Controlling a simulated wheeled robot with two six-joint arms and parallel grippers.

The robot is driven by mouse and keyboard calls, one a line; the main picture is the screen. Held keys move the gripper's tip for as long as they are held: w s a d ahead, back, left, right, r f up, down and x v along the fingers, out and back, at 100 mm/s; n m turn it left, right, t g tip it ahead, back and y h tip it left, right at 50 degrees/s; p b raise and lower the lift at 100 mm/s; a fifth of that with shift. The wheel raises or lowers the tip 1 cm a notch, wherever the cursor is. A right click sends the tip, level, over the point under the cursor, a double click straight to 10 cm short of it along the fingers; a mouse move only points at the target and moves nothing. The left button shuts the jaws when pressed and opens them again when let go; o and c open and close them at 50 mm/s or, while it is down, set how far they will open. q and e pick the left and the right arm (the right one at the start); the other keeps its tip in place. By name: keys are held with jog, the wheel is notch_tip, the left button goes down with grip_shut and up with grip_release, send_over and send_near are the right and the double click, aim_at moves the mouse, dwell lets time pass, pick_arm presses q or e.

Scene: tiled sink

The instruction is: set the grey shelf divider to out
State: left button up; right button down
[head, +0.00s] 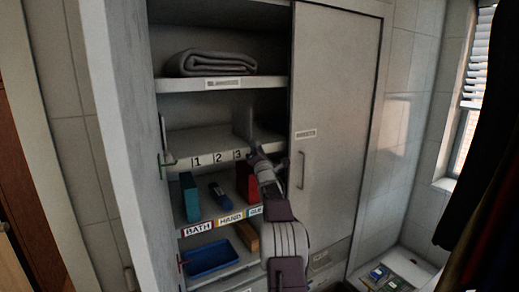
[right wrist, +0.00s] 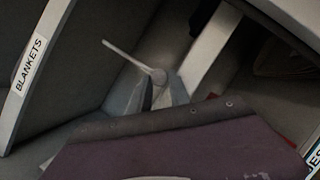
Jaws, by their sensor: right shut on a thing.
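The grey shelf divider (head: 247,121) shows as a thin upright plate on the middle shelf of the open cabinet, towards its right side. My right gripper (head: 256,151) is at the front edge of that shelf, just right of the label 3, and hides the divider's lower front. In the right wrist view, my right gripper (right wrist: 163,92) is shut around a small round grey knob (right wrist: 158,76) with a thin pale bar running up and left from it. The shelf edge carries the labels 1 (head: 196,161), 2 (head: 217,157) and 3 (head: 237,154). My left gripper is not in view.
A folded grey blanket (head: 210,62) lies on the shelf above. Below are a teal box (head: 189,197), a blue item (head: 219,194), a red box (head: 244,182) and a blue tray (head: 208,258). A closed door (head: 335,110) labelled SHEETS bounds the right.

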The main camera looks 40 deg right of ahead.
jog(key=shift+w+a+r, duration=0.1)
jog(key=shift+a+r, duration=0.35)
jog(key=shift+r, duration=0.1)
jog(key=c, duration=1.3)
grip_release()
jog(key=shift+w, duration=0.15)
jog(key=shift+o, duration=0.5)
jog(key=shift+f, duration=0.2)
jog(key=shift+w+d+f, duration=0.1)
jog(key=shift+f, duration=0.1)
jog(key=b+v, duration=0.6)
jog(key=v, duration=0.3)
jog(key=shift+r+b, duration=0.15)
jog(key=shift+b, duration=0.15)
